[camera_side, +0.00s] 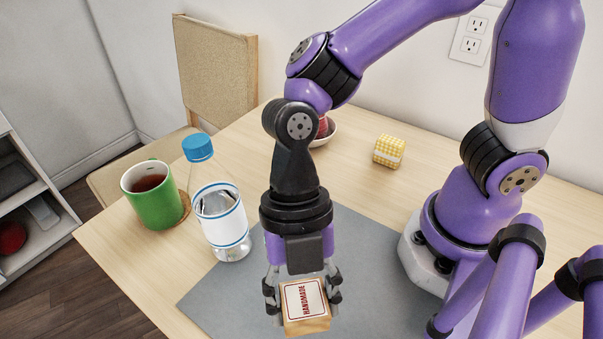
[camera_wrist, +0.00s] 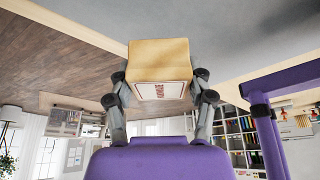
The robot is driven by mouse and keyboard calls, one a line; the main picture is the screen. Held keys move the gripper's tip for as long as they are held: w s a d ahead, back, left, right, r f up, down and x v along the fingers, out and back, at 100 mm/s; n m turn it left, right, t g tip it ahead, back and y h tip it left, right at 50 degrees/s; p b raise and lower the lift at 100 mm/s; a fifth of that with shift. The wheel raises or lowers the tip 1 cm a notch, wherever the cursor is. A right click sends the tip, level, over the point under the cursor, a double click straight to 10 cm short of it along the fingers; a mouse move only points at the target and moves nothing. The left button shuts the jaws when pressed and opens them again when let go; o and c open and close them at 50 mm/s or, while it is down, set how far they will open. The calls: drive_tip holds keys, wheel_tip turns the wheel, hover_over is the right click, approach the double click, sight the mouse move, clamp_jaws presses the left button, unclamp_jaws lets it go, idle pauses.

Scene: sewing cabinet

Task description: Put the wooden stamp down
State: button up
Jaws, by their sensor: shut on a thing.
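The wooden stamp (camera_side: 305,325) is a pale wood block with a white label and red "HANDMADE" lettering on the face seen in the side view. My gripper (camera_side: 303,291) is shut on it, one finger at each side. In the wrist view the stamp (camera_wrist: 160,58) sits between the fingertips of my gripper (camera_wrist: 160,82). The grey mat (camera_side: 215,298) lies behind and below it in the side view. The stamp's underside is hidden there, and I cannot tell whether it touches the mat.
A yellow checked block (camera_side: 388,151) and a bowl (camera_side: 328,134) are at the back. The mat right of my gripper is clear.

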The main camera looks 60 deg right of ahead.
sight(286, 294)
drive_tip(key=shift+w+d+f, duration=0.1)
drive_tip(key=shift+w+f, duration=0.3)
drive_tip(key=shift+w, duration=0.2)
drive_tip(key=shift+w+f, duration=0.35)
drive_tip(key=shift+w, duration=0.2)
drive_tip(key=shift+w+f, duration=0.15)
drive_tip(key=shift+f, duration=1.9)
drive_tip(key=o, duration=1.1)
drive_tip(key=shift+f, duration=0.15)
drive_tip(key=shift+o, duration=0.2)
